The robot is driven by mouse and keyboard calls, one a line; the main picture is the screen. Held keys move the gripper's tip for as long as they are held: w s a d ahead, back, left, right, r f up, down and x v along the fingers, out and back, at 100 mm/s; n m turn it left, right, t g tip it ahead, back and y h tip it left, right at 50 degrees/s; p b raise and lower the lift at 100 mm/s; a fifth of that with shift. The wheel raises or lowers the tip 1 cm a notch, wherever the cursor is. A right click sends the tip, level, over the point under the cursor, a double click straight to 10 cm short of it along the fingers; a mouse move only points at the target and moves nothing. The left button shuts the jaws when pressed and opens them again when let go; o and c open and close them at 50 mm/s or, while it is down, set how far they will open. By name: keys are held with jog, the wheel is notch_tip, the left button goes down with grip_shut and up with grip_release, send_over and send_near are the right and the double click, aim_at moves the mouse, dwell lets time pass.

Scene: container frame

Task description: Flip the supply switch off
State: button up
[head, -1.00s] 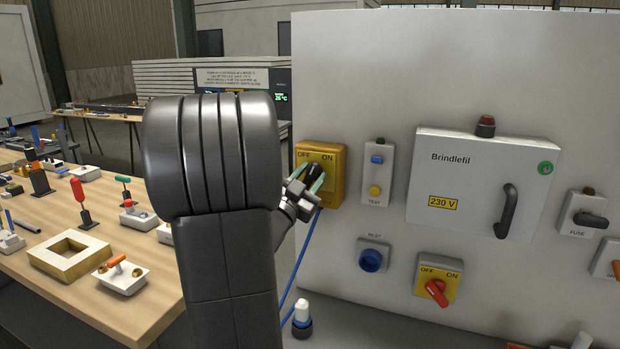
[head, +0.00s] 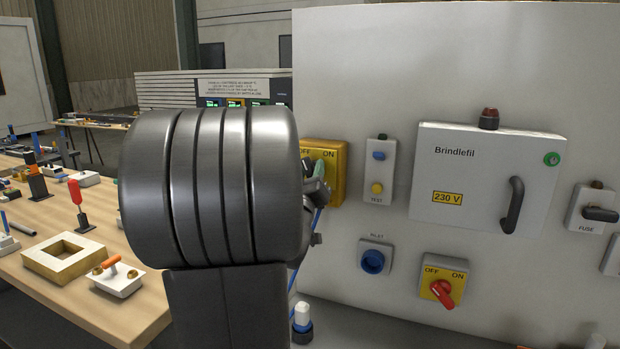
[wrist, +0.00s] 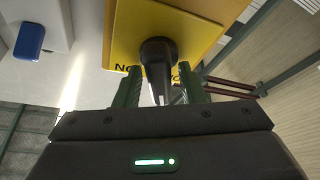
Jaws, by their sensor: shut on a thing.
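A yellow switch box (head: 338,188) marked OFF and ON is on the left of the pale panel. Its black handle (wrist: 157,52) shows in the wrist view, standing out from the yellow plate (wrist: 190,30). My gripper (wrist: 160,86) has its green fingers on both sides of this handle and is shut on it. In the head view my gripper (head: 318,178) is at the box's lower left, and my arm hides the handle and part of the OFF side. I cannot tell which mark the handle points to. No label reading "supply" is legible.
A second yellow OFF/ON switch (head: 443,283) with a red handle is lower right. A test button box (head: 379,172), a blue inlet (head: 373,261) and a grey cabinet (head: 481,185) are nearby. A wooden bench (head: 115,235) with parts is at left.

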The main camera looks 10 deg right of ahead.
jog(key=shift+f+n+y+b, duration=0.15)
jog(key=shift+n+y, duration=0.45)
jog(key=shift+n, duration=0.75)
jog(key=shift+n+y+b, duration=0.15)
jog(key=shift+n+y, duration=0.45)
jog(key=shift+n, duration=0.75)
jog(key=o, duration=0.6)
jog(key=b+v, duration=0.2)
jog(key=v, duration=1.1)
jog(key=shift+s+a+f, duration=0.1)
jog(key=shift+s, duration=0.3)
jog(key=p+x, duration=0.2)
jog(key=x, duration=1.2)
